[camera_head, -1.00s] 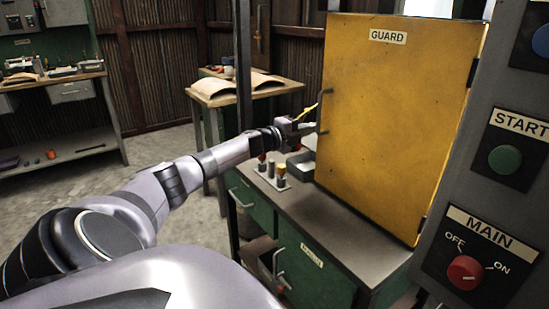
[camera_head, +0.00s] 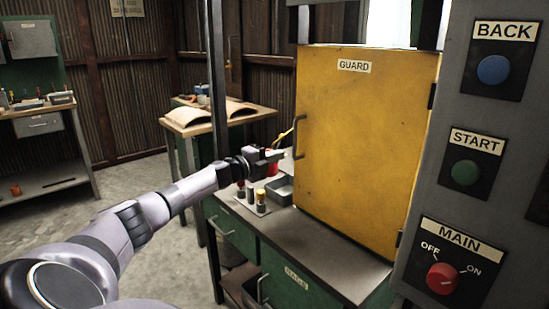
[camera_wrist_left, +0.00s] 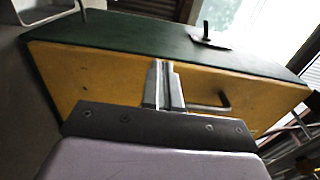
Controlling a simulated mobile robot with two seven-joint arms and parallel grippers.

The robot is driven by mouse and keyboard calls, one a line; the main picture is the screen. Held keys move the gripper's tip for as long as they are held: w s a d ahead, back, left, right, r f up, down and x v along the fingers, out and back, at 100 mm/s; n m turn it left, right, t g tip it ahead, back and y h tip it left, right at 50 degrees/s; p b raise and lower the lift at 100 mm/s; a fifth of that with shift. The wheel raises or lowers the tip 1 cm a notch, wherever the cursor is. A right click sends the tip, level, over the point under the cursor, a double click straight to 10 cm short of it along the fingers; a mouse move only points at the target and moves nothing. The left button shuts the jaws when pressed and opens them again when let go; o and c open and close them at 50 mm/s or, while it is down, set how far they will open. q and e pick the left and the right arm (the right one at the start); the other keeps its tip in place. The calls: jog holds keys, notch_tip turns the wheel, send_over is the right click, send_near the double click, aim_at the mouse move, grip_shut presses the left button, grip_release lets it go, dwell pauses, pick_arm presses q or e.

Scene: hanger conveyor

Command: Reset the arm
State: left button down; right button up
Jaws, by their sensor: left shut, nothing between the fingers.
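My left arm reaches in from the left in the head view. Its gripper (camera_head: 280,154) is shut and empty, just left of the yellow guard door (camera_head: 365,135) and its handle (camera_head: 299,137). A small gap seems to lie between the fingertips and the door. My right gripper is in neither view.
A control panel with a blue BACK button (camera_head: 493,70), a green START button (camera_head: 466,173) and a red MAIN knob (camera_head: 442,278) stands at right. Below my gripper, the green bench (camera_head: 330,250) holds a grey tray (camera_head: 281,190) and small cylinders (camera_head: 261,197). A wooden table (camera_head: 190,131) stands behind.

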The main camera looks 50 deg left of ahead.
pick_arm(q)
jog(key=s+a+b, duration=0.2)
jog(key=s+a, duration=0.5)
jog(key=shift+s+f, duration=0.2)
jog(key=shift+s, duration=0.05)
jog(key=shift+a, duration=0.1)
